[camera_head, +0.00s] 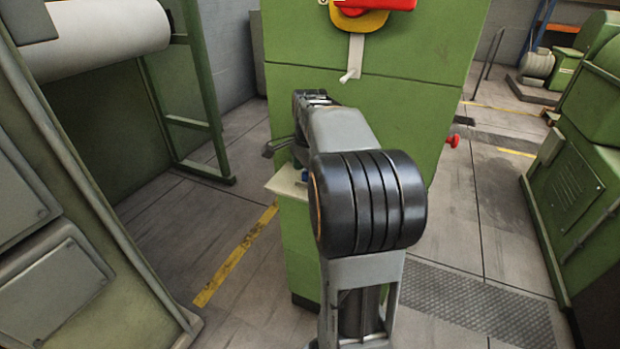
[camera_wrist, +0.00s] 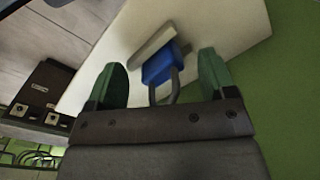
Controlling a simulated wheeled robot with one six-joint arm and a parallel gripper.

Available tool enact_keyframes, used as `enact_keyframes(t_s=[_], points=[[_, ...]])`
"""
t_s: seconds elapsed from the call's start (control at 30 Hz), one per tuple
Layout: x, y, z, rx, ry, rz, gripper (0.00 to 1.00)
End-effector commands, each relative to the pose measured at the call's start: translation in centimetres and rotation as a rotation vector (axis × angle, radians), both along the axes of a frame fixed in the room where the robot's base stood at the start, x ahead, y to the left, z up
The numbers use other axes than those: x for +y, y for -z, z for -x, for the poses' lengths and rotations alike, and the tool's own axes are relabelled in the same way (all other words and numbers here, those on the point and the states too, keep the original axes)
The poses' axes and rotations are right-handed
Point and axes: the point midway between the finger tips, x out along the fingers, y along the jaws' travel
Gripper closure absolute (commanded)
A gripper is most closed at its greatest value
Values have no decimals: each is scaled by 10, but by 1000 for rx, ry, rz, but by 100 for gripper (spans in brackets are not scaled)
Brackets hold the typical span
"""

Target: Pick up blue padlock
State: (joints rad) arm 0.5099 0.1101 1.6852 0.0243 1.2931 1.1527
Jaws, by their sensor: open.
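The blue padlock (camera_wrist: 160,66) lies on a pale shelf (camera_wrist: 225,22) in the wrist view, with its grey shackle toward my gripper. A light grey bar-shaped piece (camera_wrist: 150,41) is just beyond the padlock body. My gripper (camera_wrist: 163,75) is open, with one green fingertip on each side of the padlock and gaps between them. In the head view only a small blue bit (camera_head: 305,176) shows beside my arm, above the shelf (camera_head: 286,184). My arm hides most of that spot and my fingertips there.
The shelf juts from a green machine cabinet (camera_head: 405,110) with a red and yellow switch (camera_head: 370,12) and a grey lever (camera_head: 353,58). A red knob (camera_head: 452,141) sticks out at its right. A green frame with a white roll (camera_head: 95,35) stands left; floor lies between.

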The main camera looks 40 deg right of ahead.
Motion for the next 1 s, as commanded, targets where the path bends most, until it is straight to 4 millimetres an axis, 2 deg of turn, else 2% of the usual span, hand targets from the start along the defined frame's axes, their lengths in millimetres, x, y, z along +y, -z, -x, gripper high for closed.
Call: enact_keyframes(t_s=[0.23, 0.73, 1.0], points=[[0, 1, 0, 0, 0, 0, 25], [0, 0, 0, 0, 0, 0, 73], [0, -2, 0, -2, 0, 1, 74]])
